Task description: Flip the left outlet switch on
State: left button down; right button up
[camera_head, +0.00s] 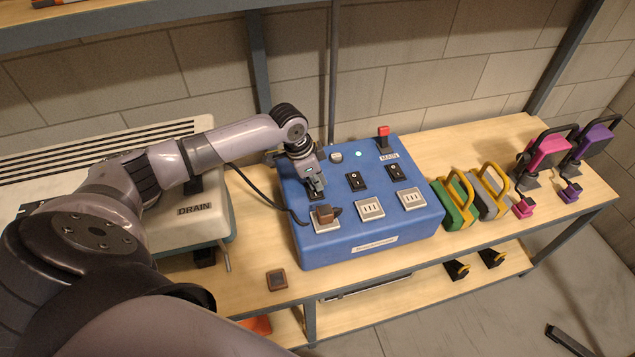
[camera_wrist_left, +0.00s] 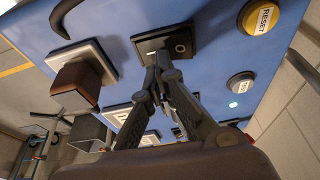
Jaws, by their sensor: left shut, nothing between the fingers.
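The blue power box (camera_head: 345,250) stands on the wooden bench with a row of black switches above its outlets. The left switch (camera_wrist_left: 172,42) is a black rocker with a round mark, seen in the left wrist view. In the head view it is mostly hidden by my left gripper (camera_head: 317,188). My left gripper is shut and empty, and its fingertips (camera_wrist_left: 160,62) are at the switch's edge; I cannot tell whether they touch it. The left outlet (camera_head: 327,226) holds a brown plug (camera_head: 325,213) with a black cord.
The middle switch (camera_head: 355,181) and right switch (camera_head: 391,173) sit beside it. A yellow RESET button (camera_wrist_left: 264,18) is on the box. A white DRAIN unit (camera_head: 190,225) stands left; green-yellow tools (camera_head: 455,203) stand right. A small brown block (camera_head: 277,279) lies in front.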

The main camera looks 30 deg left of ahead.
aim_at(317, 194)
pick_arm(q)
jog(key=r+p, duration=0.4)
jog(key=p, duration=0.1)
jog(key=shift+s+d+r, duration=0.1)
jog(key=shift+d+r, duration=0.05)
jog(key=shift+d, duration=0.05)
jog(key=shift+s+r, duration=0.2)
jog(key=shift+r, duration=0.1)
jog(key=s+d+b+v, duration=0.1)
jog(key=b+v, duration=0.1)
jog(key=v, duration=0.6)
jog(key=shift+s+r, duration=0.25)
jog(key=shift+r, duration=0.1)
jog(key=shift+d, duration=0.1)
